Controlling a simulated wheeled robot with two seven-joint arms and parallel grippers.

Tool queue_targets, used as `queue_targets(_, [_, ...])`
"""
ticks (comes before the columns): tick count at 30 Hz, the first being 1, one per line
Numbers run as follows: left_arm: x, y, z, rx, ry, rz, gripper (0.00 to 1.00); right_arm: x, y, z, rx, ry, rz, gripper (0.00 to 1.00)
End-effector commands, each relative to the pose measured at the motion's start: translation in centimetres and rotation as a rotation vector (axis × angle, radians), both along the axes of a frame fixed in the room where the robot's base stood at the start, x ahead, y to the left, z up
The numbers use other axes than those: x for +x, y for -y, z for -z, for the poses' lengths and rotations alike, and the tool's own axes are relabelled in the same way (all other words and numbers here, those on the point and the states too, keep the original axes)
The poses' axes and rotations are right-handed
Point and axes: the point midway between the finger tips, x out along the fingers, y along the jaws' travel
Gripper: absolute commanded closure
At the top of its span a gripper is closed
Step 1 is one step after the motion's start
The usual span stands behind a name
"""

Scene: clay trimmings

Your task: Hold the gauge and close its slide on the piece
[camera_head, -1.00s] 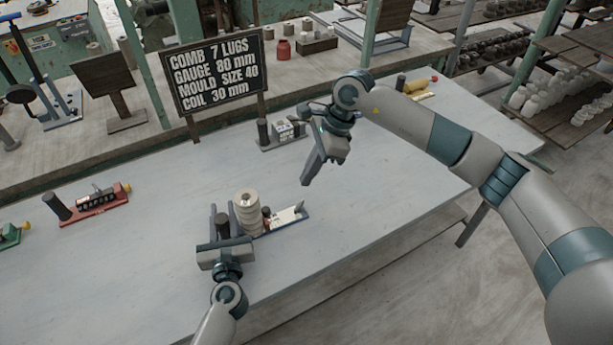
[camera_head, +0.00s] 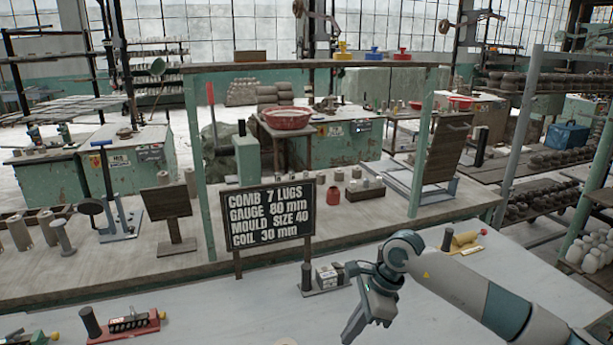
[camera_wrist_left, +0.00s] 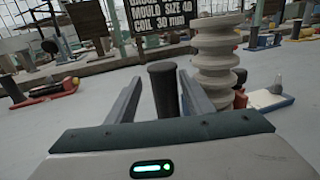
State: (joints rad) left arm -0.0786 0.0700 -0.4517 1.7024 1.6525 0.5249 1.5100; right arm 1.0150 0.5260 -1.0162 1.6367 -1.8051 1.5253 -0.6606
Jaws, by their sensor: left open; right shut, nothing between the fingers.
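The gauge (camera_wrist_left: 284,103), with a blue base, a pale slide (camera_wrist_left: 264,98) and a dark upright post (camera_wrist_left: 163,92), shows in the left wrist view. The piece (camera_wrist_left: 216,62), a pale ribbed stack, stands just right of the post and hides part of the gauge. My left gripper (camera_wrist_left: 160,84) is open, one finger on each side of the post; contact cannot be told. My right gripper (camera_head: 354,326) is shut and empty above the table in the head view. The gauge, piece and left gripper are outside the head view now.
A sign (camera_head: 268,213) reads gauge 80 mm. Other similar devices stand on the table: a red one (camera_head: 130,327), a green one (camera_head: 38,340), a grey one (camera_head: 324,284) and a yellow one (camera_head: 465,243). A raised shelf runs behind the table.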

Motion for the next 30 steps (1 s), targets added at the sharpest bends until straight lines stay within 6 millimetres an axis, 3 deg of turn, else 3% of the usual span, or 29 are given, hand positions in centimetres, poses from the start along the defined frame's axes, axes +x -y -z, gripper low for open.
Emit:
queue_targets(9, [-5.6, 0.4, 0.1, 0.001, -0.003, 0.001, 0.53, 0.0, 0.0, 0.0, 0.0, 0.0, 0.0, 1.0])
queue_targets(15, [-8.3, 0.5, 0.1, 0.0, -0.002, -0.001, 0.53, 0.0, 0.0, 0.0, 0.0, 0.0, 0.0, 1.0])
queue_targets(21, [-9.3, 0.6, 0.0, 0.001, 0.0, -0.001, 0.53, 0.0, 0.0, 0.0, 0.0, 0.0, 0.0, 1.0])
queue_targets(30, [-9.4, 0.6, 0.0, 0.0, 0.0, 0.0, 0.53, 0.0, 0.0, 0.0, 0.0, 0.0, 0.0, 1.0])
